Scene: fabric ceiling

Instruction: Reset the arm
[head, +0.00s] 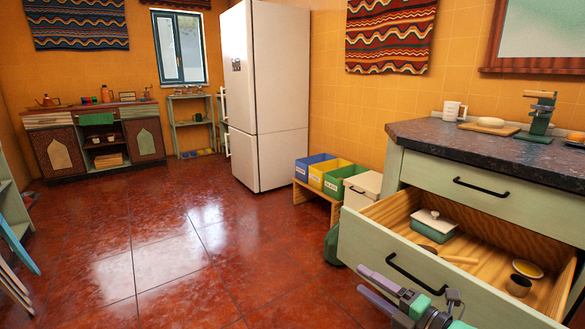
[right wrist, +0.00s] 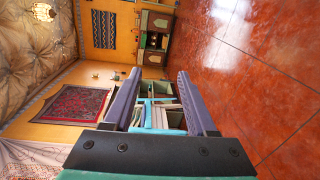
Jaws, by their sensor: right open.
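My right gripper (head: 364,282) is at the lower right of the head view, just in front of the open drawer (head: 415,242) and below its black handle (head: 416,273). Its jaws are open and apart from the handle. In the right wrist view my right gripper (right wrist: 159,75) shows two purple fingers spread wide with nothing between them. That view is turned on its side and looks out over the room. My left gripper is in neither view.
The drawer holds a green dish with a white lid (head: 434,225), a wooden utensil (head: 450,257), a dark cup (head: 518,285) and a bowl (head: 528,268). Colored bins (head: 338,178) stand beyond the drawer.

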